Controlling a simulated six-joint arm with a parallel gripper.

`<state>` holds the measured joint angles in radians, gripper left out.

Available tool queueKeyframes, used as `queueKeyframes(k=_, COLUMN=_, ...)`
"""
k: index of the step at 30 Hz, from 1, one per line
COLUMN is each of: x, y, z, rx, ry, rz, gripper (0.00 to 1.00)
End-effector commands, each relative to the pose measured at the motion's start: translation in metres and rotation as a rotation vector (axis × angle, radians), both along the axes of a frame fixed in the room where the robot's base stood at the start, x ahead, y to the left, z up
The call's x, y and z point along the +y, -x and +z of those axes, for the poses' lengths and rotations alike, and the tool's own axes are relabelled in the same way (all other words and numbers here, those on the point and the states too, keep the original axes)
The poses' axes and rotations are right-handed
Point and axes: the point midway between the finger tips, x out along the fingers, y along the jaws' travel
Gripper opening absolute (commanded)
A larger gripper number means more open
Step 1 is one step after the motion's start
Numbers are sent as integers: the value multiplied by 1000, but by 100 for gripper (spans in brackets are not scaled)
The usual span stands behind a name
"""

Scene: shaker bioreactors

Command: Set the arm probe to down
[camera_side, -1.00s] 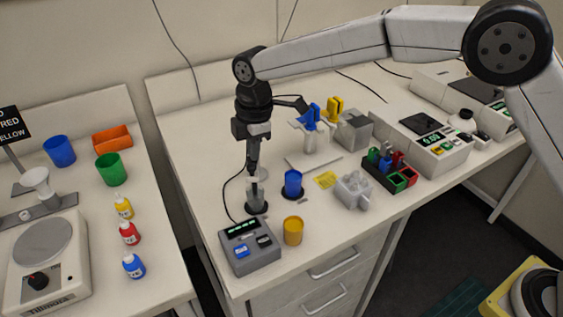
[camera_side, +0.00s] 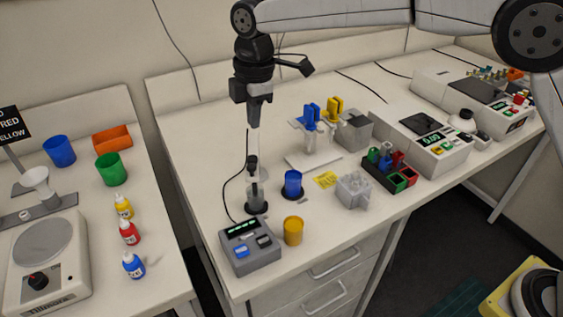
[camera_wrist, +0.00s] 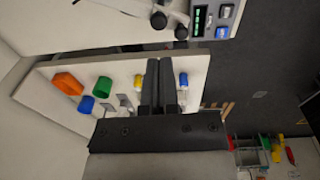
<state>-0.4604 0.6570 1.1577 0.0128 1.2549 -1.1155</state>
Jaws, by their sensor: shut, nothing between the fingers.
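The probe (camera_side: 252,164) has a dark head at the lower end of a pale upright, low over a clear vessel (camera_side: 257,195). Its tip seems to be inside the vessel, though this is too small to be sure. A cable runs from it to the grey meter (camera_side: 249,246), which has a lit green display and a blue button. The meter also shows at the top of the wrist view (camera_wrist: 213,18). My gripper (camera_side: 254,122) is shut and empty, pointing down above the probe and apart from its dark head. Its fingers lie together in the wrist view (camera_wrist: 166,62).
A blue cup (camera_side: 293,183) and a yellow cup (camera_side: 293,231) stand right of the vessel. A stand with blue and yellow pipettes (camera_side: 312,130) is behind them. A rack (camera_side: 390,172) stands farther right. The space above the bench around my gripper is clear.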

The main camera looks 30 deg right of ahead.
Motion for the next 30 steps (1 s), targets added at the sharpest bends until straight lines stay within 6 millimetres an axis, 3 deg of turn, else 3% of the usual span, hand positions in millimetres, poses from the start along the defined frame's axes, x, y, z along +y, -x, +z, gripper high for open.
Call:
queueKeyframes(k=6, x=-2, y=2, z=36, rx=-2, ry=-1, rz=0, gripper=0)
queueKeyframes(k=13, x=-3, y=3, z=57, rx=0, ry=0, rz=0, gripper=0)
queueKeyframes(k=23, x=-4, y=4, z=61, rx=0, ry=0, rz=-7, gripper=0)
queueKeyframes(k=30, x=-23, y=5, z=50, rx=-4, ry=-7, rz=-100, gripper=0)
